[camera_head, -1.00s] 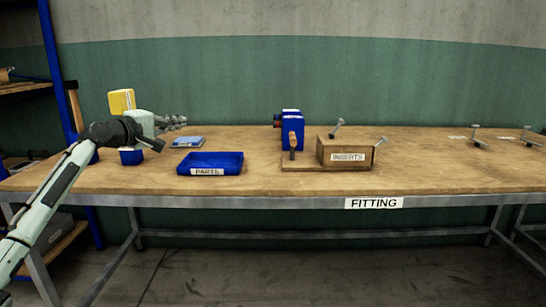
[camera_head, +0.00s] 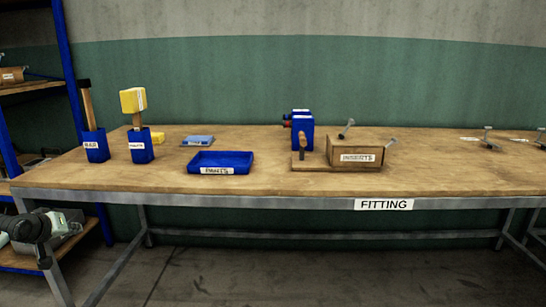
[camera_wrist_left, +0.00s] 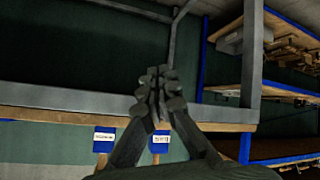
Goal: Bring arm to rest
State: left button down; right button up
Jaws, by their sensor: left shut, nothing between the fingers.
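My left arm's dark wrist (camera_head: 32,228) is low at the left edge of the head view, below the tabletop and in front of the shelf rack. My left gripper (camera_wrist_left: 158,85) is shut and empty in the left wrist view, with its fingers together. It is clear of the workbench (camera_head: 300,190) and touches nothing that I can see. Its fingertips are hard to make out in the head view. My right gripper is not in view.
Two blue holders, one with a hammer (camera_head: 95,147) and one with a yellow-headed mallet (camera_head: 133,100), stand at the bench's left. A blue parts tray (camera_head: 222,161), a blue press (camera_head: 302,128) and an inserts box (camera_head: 355,150) stand further right. A blue-framed rack (camera_head: 70,110) is left.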

pick_arm(q)
jog(key=s+a+f+m+g+y, duration=0.2)
jog(key=s+f+m, duration=0.1)
jog(key=s+f, duration=0.6)
jog(key=s+a+f+m+g+y, duration=0.1)
jog(key=s+a+f+m+g, duration=0.2)
jog(key=s+f, duration=0.65)
jog(key=s+a+f+m+y, duration=0.1)
jog(key=s+f+m, duration=0.15)
jog(key=s, duration=0.35)
jog(key=s+a+f+m+g+y, duration=0.1)
jog(key=s+f+m, duration=0.15)
jog(key=s, duration=0.25)
jog(key=s+a+f+m+y, duration=0.1)
jog(key=s+f+m, duration=0.15)
jog(key=s, duration=0.35)
jog(key=s+d+f+n+h, duration=0.1)
jog(key=d+f, duration=0.4)
jog(key=d, duration=0.7)
jog(key=s+d+f+n+g+h, duration=0.1)
jog(key=d+f, duration=0.5)
jog(key=d, duration=0.7)
jog(key=s+d+f+n+g+h, duration=0.1)
jog(key=s+d+f+n+h, duration=0.2)
jog(key=d, duration=0.9)
notch_tip(320, 180, down, 4)
jog(key=shift+s+d+r+h, duration=0.2)
jog(key=shift+s+r+h, duration=0.05)
jog(key=shift+s+h, duration=0.8)
